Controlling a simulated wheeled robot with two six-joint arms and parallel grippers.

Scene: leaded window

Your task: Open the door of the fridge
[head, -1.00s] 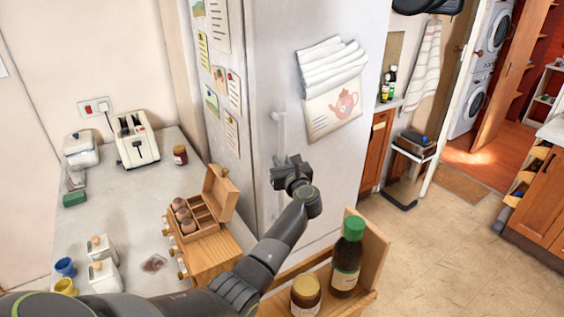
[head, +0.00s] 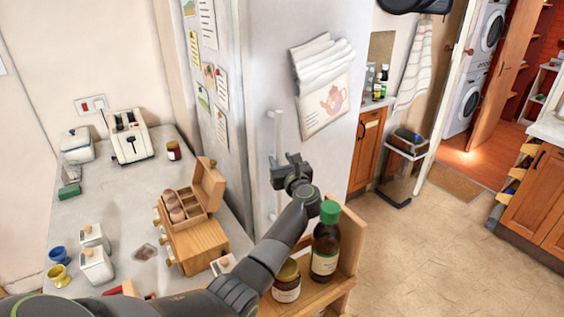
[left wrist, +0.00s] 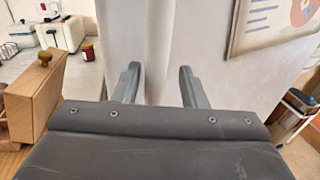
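The fridge (head: 262,45) is a tall pale grey cabinet in the middle of the head view. Its door looks shut. A white vertical handle (head: 277,135) stands on its front. My left gripper (head: 277,167) is at the lower part of the handle. In the left wrist view its two fingers (left wrist: 160,85) are apart, and the pale handle (left wrist: 159,40) shows upright in the gap between them. I cannot tell whether the fingers reach around the bar or touch it. My right gripper is out of view.
A wooden shelf (head: 348,252) with a green-capped bottle (head: 326,245) and a jar (head: 287,284) stands close under my left arm. A wooden box (head: 200,245) and a toaster (head: 129,137) are on the left counter. The floor (head: 430,245) on the right is clear.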

